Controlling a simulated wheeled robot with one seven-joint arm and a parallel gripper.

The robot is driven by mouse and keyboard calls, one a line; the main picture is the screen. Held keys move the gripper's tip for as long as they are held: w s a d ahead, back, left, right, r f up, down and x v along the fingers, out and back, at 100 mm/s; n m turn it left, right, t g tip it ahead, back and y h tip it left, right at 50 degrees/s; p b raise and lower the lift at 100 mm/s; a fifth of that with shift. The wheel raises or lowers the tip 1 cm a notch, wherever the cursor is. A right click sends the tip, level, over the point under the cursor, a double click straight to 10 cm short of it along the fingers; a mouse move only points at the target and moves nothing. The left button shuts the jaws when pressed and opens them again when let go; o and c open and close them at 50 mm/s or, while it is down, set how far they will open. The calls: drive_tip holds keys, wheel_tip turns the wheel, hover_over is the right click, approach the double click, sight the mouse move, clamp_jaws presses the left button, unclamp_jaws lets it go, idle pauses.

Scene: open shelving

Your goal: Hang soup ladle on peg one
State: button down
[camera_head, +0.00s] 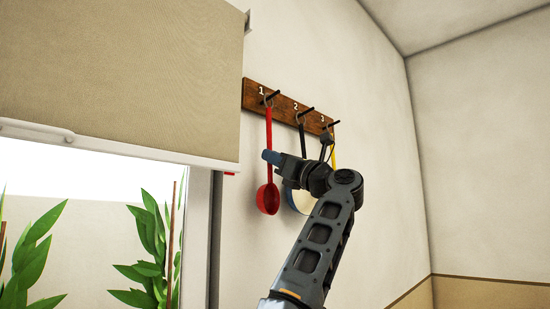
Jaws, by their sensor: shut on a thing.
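The red soup ladle (269,198) hangs upright with its bowl down, below the number 1 on the wooden peg rack (289,107). The ring at the top of its handle shows at peg one (272,96). It looks to be around the peg, but I cannot tell for sure at this size. My gripper (271,157) is shut on the ladle's handle, a little above the bowl. Its fingertips cover a short part of the handle.
A utensil with a black handle (302,139) and a pale round head hangs at peg two, partly behind my gripper. Dark and yellow items hang at peg three (332,124). A window blind (120,70) and leafy plants (150,240) are at the left. The right wall is bare.

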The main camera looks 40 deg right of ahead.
idle(0.3)
drive_tip(key=c, duration=1)
unclamp_jaws()
drive_tip(key=shift+c, duration=0.2)
drive_tip(key=b+v, duration=0.2)
drive_tip(key=v, duration=0.5)
drive_tip(key=shift+s+f, duration=0.25)
drive_tip(key=shift+s, duration=0.1)
drive_tip(key=shift+s+d, duration=0.1)
